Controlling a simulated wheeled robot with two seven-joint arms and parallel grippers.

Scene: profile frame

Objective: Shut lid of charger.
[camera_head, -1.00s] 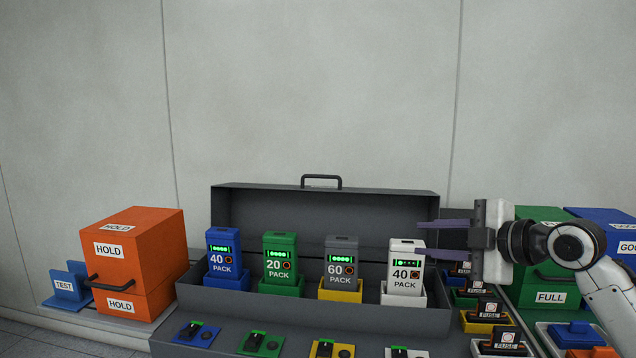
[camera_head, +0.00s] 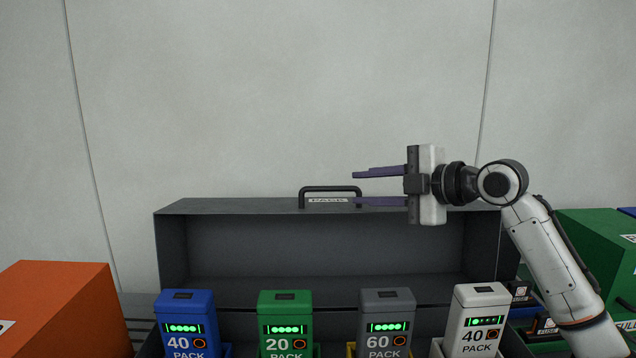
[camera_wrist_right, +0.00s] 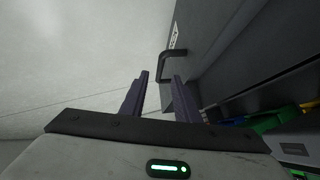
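The charger is a long dark grey box whose lid (camera_head: 330,245) stands open and upright behind a row of packs. The lid's black handle (camera_head: 330,189) sticks up from its top edge beside a small label; the handle also shows in the right wrist view (camera_wrist_right: 172,66). My right gripper (camera_head: 354,188) is open and empty, its two purple fingers pointing left at the handle's right end. In the right wrist view the fingertips (camera_wrist_right: 161,77) are apart, with the handle just ahead of them. Contact cannot be made out. My left gripper is not in view.
Blue (camera_head: 186,320), green (camera_head: 285,318), grey (camera_head: 386,316) and white (camera_head: 478,315) packs stand in the charger in front of the lid. An orange box (camera_head: 60,312) is at the left, a green box (camera_head: 590,255) at the right. The wall behind is bare.

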